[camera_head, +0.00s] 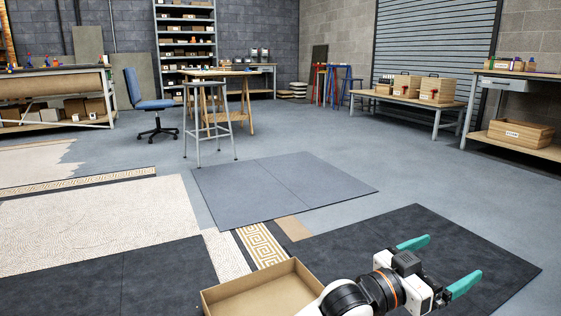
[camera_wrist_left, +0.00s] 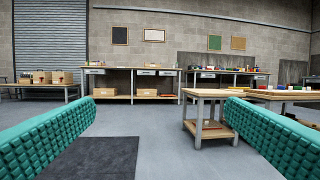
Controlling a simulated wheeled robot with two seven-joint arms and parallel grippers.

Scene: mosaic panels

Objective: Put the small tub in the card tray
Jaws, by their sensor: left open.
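The card tray (camera_head: 228,297) is an open brown cardboard box at the bottom of the head view, on the floor side of the dark mats. The part of its inside that shows is bare; my left arm hides its right side. My left gripper (camera_head: 455,257) has teal fingers spread wide, to the right of the tray, with nothing between them. In the left wrist view the open gripper (camera_wrist_left: 160,118) faces benches across the room. I cannot make out the small tub in either view. My right gripper is not in view.
A near wooden table (camera_wrist_left: 212,94) with small coloured items stands at the right of the wrist view. Benches (camera_wrist_left: 130,74) line the wall. A stool (camera_head: 208,125) and blue chair (camera_head: 150,105) stand farther back. Grey floor (camera_head: 340,160) between is clear, with flat mosaic panels (camera_head: 90,225).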

